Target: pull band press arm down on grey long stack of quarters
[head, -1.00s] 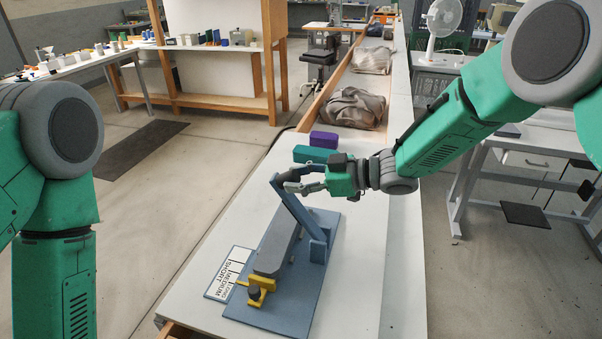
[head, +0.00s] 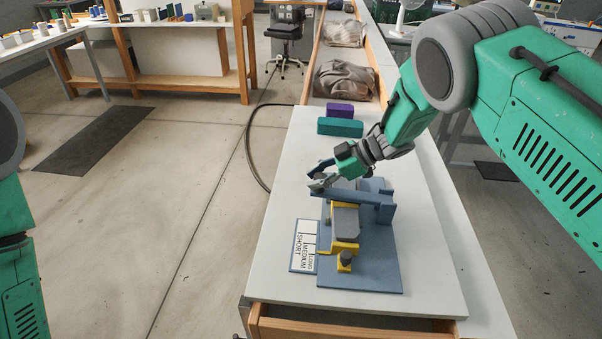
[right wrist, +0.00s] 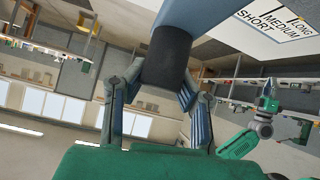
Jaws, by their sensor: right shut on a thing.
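The blue press arm (head: 360,199) runs nearly level from its post (head: 386,206) on the right across the grey long stack (head: 345,222). The stack lies on the blue press base (head: 372,265), against a yellow stop (head: 344,248). I cannot tell whether the arm touches the stack. My right gripper (head: 320,182) is shut on the dark handle at the arm's left end. In the right wrist view its fingers sit either side of that dark round handle (right wrist: 168,58). My left gripper (right wrist: 268,98) shows small in the right wrist view, empty; its opening is unclear.
A card marked SHORT, MEDIUM, LONG (head: 304,247) lies left of the base. A teal block (head: 340,127) and a purple block (head: 340,110) lie farther back on the white table (head: 275,262). The table's left side is clear.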

